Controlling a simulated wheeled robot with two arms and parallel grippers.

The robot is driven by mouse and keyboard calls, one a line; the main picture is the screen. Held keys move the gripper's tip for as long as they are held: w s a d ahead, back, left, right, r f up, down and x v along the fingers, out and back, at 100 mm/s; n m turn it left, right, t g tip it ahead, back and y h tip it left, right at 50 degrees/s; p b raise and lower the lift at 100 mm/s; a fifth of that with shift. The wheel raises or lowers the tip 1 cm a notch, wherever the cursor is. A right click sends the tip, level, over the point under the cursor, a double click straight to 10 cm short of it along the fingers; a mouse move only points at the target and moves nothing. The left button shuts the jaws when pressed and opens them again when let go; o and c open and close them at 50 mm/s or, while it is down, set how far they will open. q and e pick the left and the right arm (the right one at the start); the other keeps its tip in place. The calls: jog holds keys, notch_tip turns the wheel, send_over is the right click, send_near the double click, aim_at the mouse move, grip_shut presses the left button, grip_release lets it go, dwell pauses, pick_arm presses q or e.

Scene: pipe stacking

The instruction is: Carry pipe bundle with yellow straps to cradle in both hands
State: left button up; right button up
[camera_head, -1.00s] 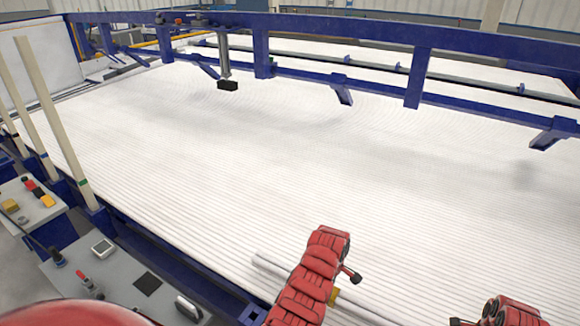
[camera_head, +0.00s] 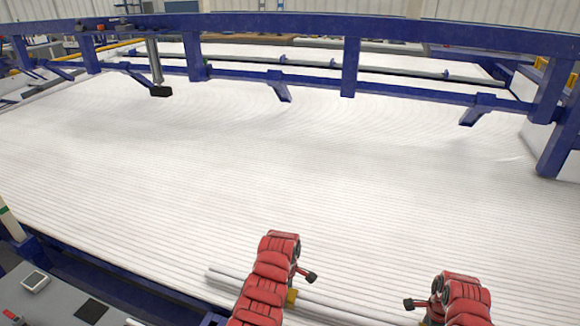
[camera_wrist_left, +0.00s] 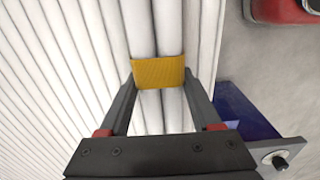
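The pipe bundle (camera_head: 335,303) is a set of thin white pipes with a yellow strap (camera_head: 291,296), running from lower middle toward the lower right in the head view. The left wrist view shows two pipes side by side with the yellow strap (camera_wrist_left: 158,73) around them. My left gripper (camera_wrist_left: 160,75) has one finger on each side of the strapped bundle, with fingertips close against the strap. In the head view its fingers are hidden under my red left arm. My right arm is at the lower right, and its gripper fingers are hidden. I cannot make out a cradle for certain.
A wide bed of white pipes (camera_head: 250,170) fills the middle. A blue frame (camera_head: 349,70) with hanging brackets spans the back. A black-tipped post (camera_head: 160,91) hangs at back left. A grey control panel (camera_head: 60,295) and a beige post (camera_head: 10,222) are at lower left.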

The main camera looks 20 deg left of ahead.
pick_arm(q)
jog(key=o, duration=0.4)
pick_arm(e)
jog(key=o, duration=0.4)
jog(key=shift+r, duration=0.1)
pick_arm(q)
jog(key=shift+r, duration=0.1)
notch_tip(320, 180, up, 12)
jog(key=shift+f, duration=0.1)
pick_arm(e)
notch_tip(320, 180, up, 12)
jog(key=shift+f, duration=0.1)
dwell(0.5)
